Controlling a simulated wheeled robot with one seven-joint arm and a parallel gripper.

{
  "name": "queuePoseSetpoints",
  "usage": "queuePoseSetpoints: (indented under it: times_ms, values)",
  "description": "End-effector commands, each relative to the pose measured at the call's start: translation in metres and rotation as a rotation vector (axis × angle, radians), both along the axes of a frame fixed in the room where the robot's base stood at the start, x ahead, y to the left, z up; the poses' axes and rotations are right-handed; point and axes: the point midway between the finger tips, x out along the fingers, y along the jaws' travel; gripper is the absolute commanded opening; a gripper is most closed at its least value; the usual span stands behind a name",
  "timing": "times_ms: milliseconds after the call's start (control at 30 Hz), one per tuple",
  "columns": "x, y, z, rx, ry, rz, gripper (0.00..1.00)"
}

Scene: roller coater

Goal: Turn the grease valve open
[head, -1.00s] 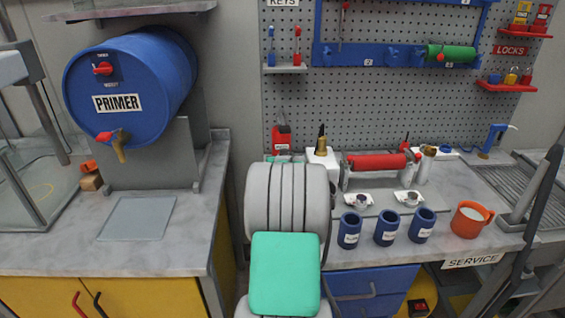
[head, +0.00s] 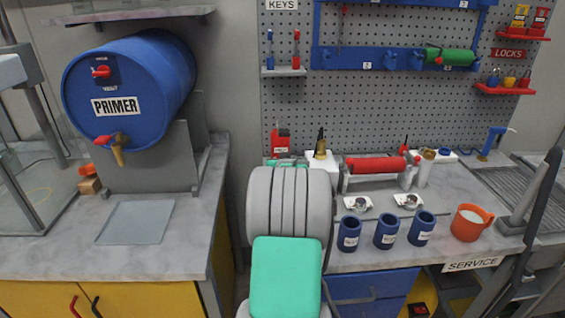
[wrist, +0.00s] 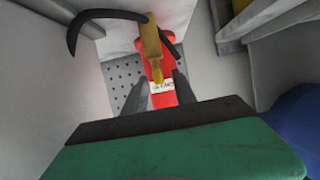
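A brass fitting with a black top part (head: 321,150) stands on a white block at the back of the service bench; I take it to be the grease valve. In the wrist view a brass piece (wrist: 152,45) with black curved arms shows just beyond my gripper (wrist: 160,78). Its narrow end points toward the gap between my fingers. The two dark fingers are apart, with nothing clearly held between them. I cannot tell whether they touch the brass piece. In the head view my gripper is hidden behind my grey and green arm.
A red roller (head: 375,164) is to the right. Blue cups (head: 386,231) and an orange mug (head: 468,222) line the front. A blue primer drum (head: 140,80) is at left.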

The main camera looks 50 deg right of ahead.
Motion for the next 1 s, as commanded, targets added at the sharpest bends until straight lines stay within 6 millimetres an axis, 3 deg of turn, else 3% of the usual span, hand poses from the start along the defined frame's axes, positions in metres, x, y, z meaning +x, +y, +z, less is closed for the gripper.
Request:
queuePoseSetpoints:
  times_ms: [167, 533, 1000]
  values:
    - [-0.005, 0.005, 0.003, -0.001, -0.001, 0.000, 0.33]
    - [-0.045, 0.048, 0.027, -0.001, 0.000, -0.001, 0.33]
    - [-0.048, 0.054, 0.030, 0.001, 0.000, 0.001, 0.33]
